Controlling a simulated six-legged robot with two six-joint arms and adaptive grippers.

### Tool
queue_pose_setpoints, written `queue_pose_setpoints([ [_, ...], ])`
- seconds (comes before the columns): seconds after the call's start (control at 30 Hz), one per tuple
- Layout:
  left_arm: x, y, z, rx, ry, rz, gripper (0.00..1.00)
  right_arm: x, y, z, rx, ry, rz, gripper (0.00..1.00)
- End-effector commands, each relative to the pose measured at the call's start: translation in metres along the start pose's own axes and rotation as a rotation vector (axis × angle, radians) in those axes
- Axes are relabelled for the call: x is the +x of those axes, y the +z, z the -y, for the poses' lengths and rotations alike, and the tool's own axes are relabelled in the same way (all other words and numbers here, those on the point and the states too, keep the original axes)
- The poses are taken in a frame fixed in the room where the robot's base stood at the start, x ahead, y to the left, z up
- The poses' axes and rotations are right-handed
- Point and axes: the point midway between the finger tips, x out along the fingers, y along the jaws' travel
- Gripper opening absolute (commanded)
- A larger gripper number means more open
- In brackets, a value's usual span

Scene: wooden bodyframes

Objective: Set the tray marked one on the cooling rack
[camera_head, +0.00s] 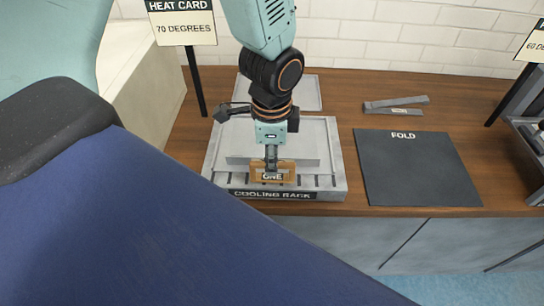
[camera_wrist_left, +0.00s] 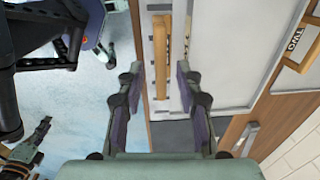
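The grey tray marked one (camera_head: 315,140) lies on the cooling rack (camera_head: 335,185), behind the rack's front label. Its wooden tag reading ONE (camera_head: 285,173) stands at the front. My left gripper (camera_head: 271,160) points down at this tag. In the left wrist view the fingers (camera_wrist_left: 160,80) are open, one on each side of the wooden piece (camera_wrist_left: 161,60), with a gap visible on both sides. The gripper hides part of the tag and tray.
Another flat grey tray (camera_head: 308,92) lies behind the rack; a TWO tag (camera_wrist_left: 297,45) shows in the wrist view. A dark FOLD mat (camera_head: 415,170) and a grey metal piece (camera_head: 395,104) lie to the right. A heat card (camera_head: 183,22) stands behind left.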

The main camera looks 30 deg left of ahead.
Motion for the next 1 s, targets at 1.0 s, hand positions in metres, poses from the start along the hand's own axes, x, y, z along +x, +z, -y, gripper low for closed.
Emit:
queue_pose_setpoints([
  [1.0,-0.108,0.0,0.0,-0.001,0.0,0.0,0.36,-0.029,0.0,0.0,0.0,0.0,0.0,0.4],
])
